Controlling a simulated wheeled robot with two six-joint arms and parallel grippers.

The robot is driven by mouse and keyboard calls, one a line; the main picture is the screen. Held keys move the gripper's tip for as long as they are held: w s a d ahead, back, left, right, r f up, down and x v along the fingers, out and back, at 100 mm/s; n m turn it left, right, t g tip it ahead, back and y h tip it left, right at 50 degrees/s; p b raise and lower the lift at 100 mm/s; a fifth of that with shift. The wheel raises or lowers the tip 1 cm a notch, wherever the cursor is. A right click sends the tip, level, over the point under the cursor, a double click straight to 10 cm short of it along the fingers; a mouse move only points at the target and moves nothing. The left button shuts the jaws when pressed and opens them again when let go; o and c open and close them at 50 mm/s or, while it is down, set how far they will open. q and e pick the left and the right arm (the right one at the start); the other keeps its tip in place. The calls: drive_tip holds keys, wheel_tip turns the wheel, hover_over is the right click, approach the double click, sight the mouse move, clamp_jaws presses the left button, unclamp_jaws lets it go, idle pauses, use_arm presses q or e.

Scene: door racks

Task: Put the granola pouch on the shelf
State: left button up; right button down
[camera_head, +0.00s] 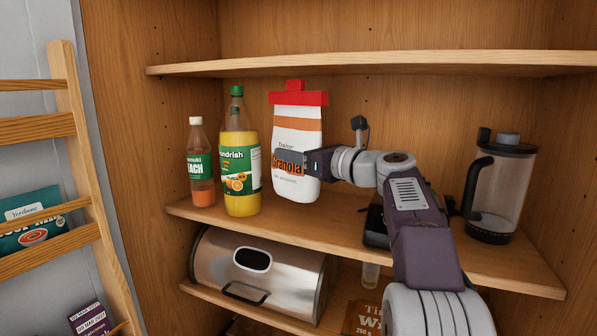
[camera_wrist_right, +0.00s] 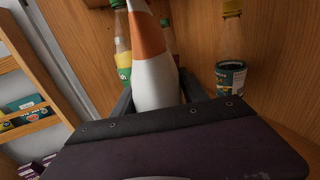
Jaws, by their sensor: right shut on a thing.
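The granola pouch (camera_head: 298,130) is white with an orange band and a red clip along its top. It stands upright at the middle shelf (camera_head: 345,225) of the wooden cabinet, right of two bottles. I cannot tell whether its base touches the shelf board. My right gripper (camera_head: 292,160) is shut on the pouch from the right side, across the Granola lettering. In the right wrist view the pouch (camera_wrist_right: 152,65) rises between the two fingers. My left gripper is in neither view.
A yellow soda bottle (camera_head: 240,160) and a peach drink bottle (camera_head: 199,165) stand left of the pouch. A glass press (camera_head: 497,190) stands at the right. A steel bread bin (camera_head: 262,270) is below. The upper shelf (camera_head: 380,63) is bare. A door rack (camera_head: 75,130) is at the left.

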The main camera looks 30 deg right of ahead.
sight(298, 179)
drive_tip(key=shift+w+d+f, duration=0.2)
drive_tip(key=shift+d+f, duration=0.25)
drive_tip(key=shift+f, duration=1.6)
wheel_tip(298, 179, down, 2)
drive_tip(key=shift+w, duration=0.1)
drive_tip(key=shift+d+f, duration=0.1)
drive_tip(key=shift+f, duration=0.2)
drive_tip(key=shift+w, duration=0.1)
drive_tip(key=shift+f, duration=0.2)
drive_tip(key=c, duration=0.6)
unclamp_jaws()
